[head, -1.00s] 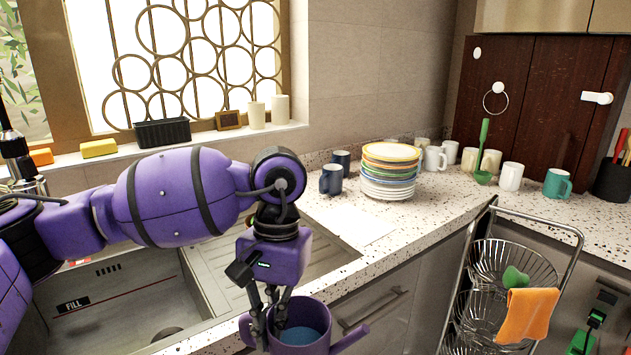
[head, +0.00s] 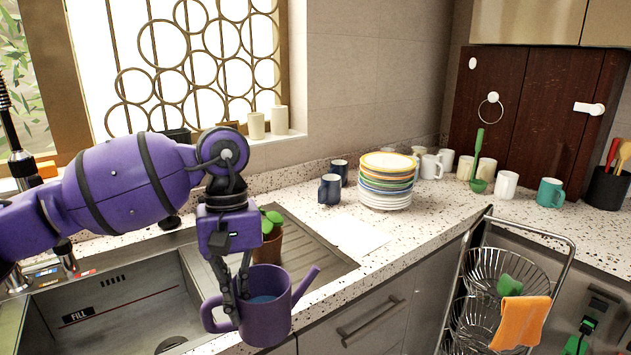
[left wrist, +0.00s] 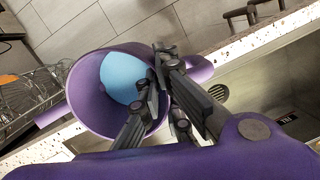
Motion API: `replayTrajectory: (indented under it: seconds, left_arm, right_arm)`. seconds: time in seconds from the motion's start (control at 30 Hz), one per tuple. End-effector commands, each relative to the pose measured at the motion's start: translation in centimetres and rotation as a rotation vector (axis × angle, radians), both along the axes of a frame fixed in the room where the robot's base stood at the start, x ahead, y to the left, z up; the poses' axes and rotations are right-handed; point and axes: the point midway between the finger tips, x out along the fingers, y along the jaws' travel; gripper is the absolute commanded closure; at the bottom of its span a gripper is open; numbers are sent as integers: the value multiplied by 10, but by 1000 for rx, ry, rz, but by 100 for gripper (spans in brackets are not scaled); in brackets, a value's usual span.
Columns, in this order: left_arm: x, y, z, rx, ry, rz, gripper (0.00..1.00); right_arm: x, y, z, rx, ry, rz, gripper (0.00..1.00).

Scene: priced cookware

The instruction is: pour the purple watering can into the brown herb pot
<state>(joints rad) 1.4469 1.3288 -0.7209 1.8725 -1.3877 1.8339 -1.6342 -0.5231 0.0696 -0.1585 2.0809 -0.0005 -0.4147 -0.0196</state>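The purple watering can (head: 268,318) is held in front of the counter edge, roughly upright, with its spout pointing up and right. Blue water (left wrist: 122,77) shows inside it in the left wrist view. My left gripper (head: 236,303) is shut on the can's wall at its left side, near the handle. The brown herb pot (head: 268,248), with a green plant, stands on the sink's ribbed drainer just behind the can. The gripper and can partly hide it. The can and pot look apart. My right gripper is not in view.
The sink basin (head: 120,318) lies to the left, with a faucet behind it. A stack of plates (head: 387,182) and dark blue mugs (head: 330,190) stand on the counter to the right. A wire rack (head: 505,270) with an orange cloth (head: 523,322) is at the right front.

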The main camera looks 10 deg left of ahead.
Motion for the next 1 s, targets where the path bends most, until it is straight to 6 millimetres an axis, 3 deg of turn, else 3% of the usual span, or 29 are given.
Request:
replayTrajectory:
  seconds: [0.23, 0.5, 0.7, 1.0]
  left_arm:
    - [-2, 68, 19, 0, 9, 550, 100]
    - [-9, 135, 62, -12, 16, 1192, 100]
    - [-11, 161, 95, -25, 19, 1526, 100]
    - [-12, 174, 125, -36, 23, 1808, 100]
  right_arm:
    - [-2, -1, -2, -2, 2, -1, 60]
    - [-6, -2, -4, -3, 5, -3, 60]
    - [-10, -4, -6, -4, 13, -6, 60]
    - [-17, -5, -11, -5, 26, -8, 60]
